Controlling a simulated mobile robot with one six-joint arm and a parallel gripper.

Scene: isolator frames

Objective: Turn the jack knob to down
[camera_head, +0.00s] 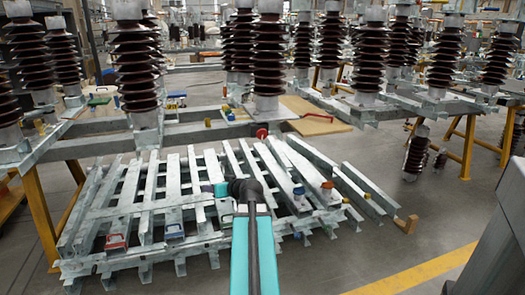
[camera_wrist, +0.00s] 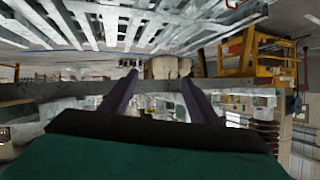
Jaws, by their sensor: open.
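My gripper (camera_head: 245,188) shows in the head view as a dark end on the teal arm, over the stack of galvanised steel frames. In the wrist view my gripper (camera_wrist: 160,86) has two dark fingers spread apart with nothing between them. I cannot tell which part is the jack knob. A round red knob-like part (camera_head: 262,133) sits beyond my gripper, near the front beam under the insulators. An orange-red round part (camera_head: 327,185) and a blue one (camera_head: 298,189) lie to the right on the frames.
The steel frame stack (camera_head: 130,200) fills the middle. A red part (camera_head: 116,241) and a blue part (camera_head: 174,230) sit at its front left edge. Brown insulators (camera_head: 268,60) stand on beams behind. Yellow trestle legs (camera_head: 42,222) stand left.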

